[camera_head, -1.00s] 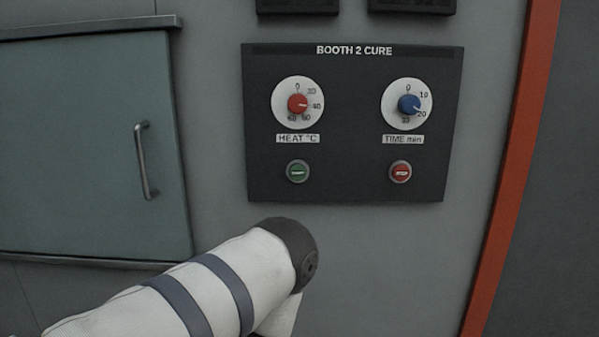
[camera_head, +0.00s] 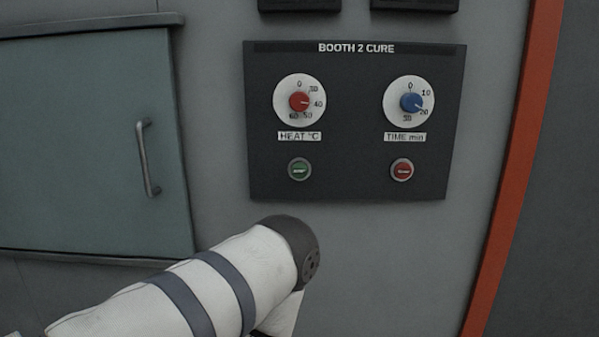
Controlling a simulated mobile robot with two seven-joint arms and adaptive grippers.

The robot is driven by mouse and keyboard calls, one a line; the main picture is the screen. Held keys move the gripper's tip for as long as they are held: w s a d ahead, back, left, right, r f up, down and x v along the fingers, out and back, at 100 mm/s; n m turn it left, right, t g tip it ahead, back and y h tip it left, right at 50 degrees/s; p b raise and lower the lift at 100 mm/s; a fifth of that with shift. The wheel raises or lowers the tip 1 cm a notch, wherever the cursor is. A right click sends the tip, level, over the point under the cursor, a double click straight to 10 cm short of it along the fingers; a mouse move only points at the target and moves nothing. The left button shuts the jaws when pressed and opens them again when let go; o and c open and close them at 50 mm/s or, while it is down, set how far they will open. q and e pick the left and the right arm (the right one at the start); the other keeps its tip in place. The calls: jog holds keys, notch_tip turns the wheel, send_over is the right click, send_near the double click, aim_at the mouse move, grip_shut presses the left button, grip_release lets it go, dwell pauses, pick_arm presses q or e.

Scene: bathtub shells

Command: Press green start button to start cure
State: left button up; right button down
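The green start button (camera_head: 299,170) sits at the lower left of the dark "BOOTH 2 CURE" panel (camera_head: 350,150) on the grey wall. Its face is unobstructed, and nothing touches it. My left arm comes in from the lower left with white links and grey bands, and its dark joint is below the panel. Neither my left nor my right gripper shows in the view.
A red stop button (camera_head: 402,170) is right of the green one. Above are the red heat knob (camera_head: 299,102), near 40, and the blue time knob (camera_head: 411,102), near 20. A teal door (camera_head: 80,140) with a metal handle (camera_head: 146,158) is left. An orange strip (camera_head: 511,170) is right.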

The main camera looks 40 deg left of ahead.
pick_arm(q)
grip_shut()
dwell(1.0)
